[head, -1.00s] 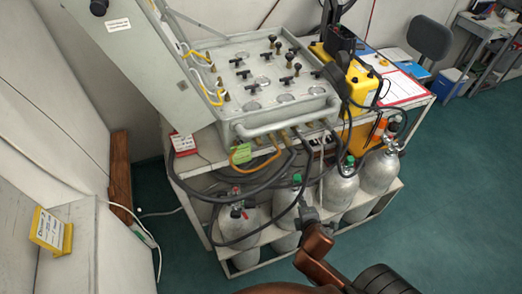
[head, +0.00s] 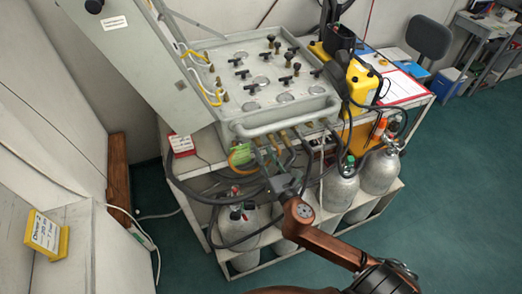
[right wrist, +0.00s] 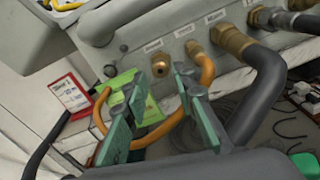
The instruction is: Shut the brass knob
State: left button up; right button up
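A brass fitting with a dark round opening (right wrist: 160,67) sits on the front face of the grey panel box (head: 326,103) in the right wrist view. A smaller brass piece (right wrist: 193,49) joins an orange hose beside it. Small brass pieces (head: 225,97) also stand on the panel's left top; I cannot tell which brass part is the named knob. My right gripper (right wrist: 157,80) is open, its green fingers either side of the brass fitting in the picture, with nothing between them. In the head view it (head: 272,162) is just below the panel's front. My left gripper is out of view.
An orange hose (right wrist: 206,68) loops behind my fingers, beside a green tag (right wrist: 121,82). Thick black hoses (right wrist: 262,92) hang at the right. Grey cylinders (head: 340,190) stand below, and a yellow case (head: 360,84) stands right of the panel.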

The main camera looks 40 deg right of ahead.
aim_at(258, 142)
jog(key=shift+x, duration=1.25)
jog(key=shift+d, duration=0.1)
jog(key=shift+c, duration=0.5)
